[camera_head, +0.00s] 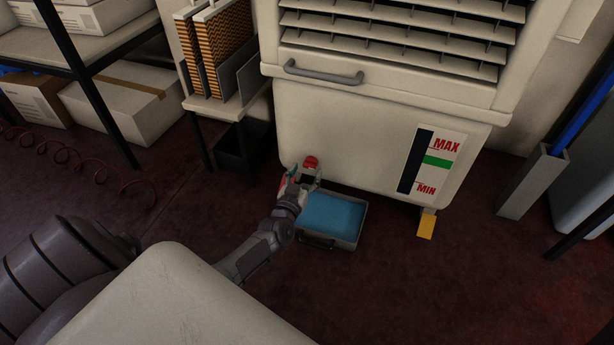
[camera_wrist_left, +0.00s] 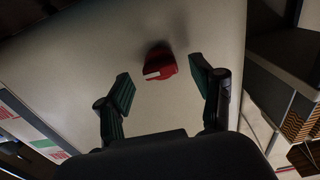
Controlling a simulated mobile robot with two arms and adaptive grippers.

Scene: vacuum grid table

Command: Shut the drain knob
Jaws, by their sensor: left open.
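The red drain knob (camera_head: 311,162) sits low on the front of the beige cooler cabinet (camera_head: 350,120). In the left wrist view the knob (camera_wrist_left: 160,66) shows a white mark on its left side. My left gripper (camera_head: 303,172) is open at the knob in the head view. In the wrist view its two fingers (camera_wrist_left: 160,85) stand on either side of the knob, with a gap to it on both sides. I cannot tell whether the fingertips reach the knob's depth. My right gripper is not in view.
A tray with blue water (camera_head: 358,236) lies on the dark red floor below the knob. A level gauge (camera_head: 430,163) is on the cabinet's right, with a yellow tab (camera_head: 427,224) below it. A small stand with filter panels (camera_head: 222,95) is at the left.

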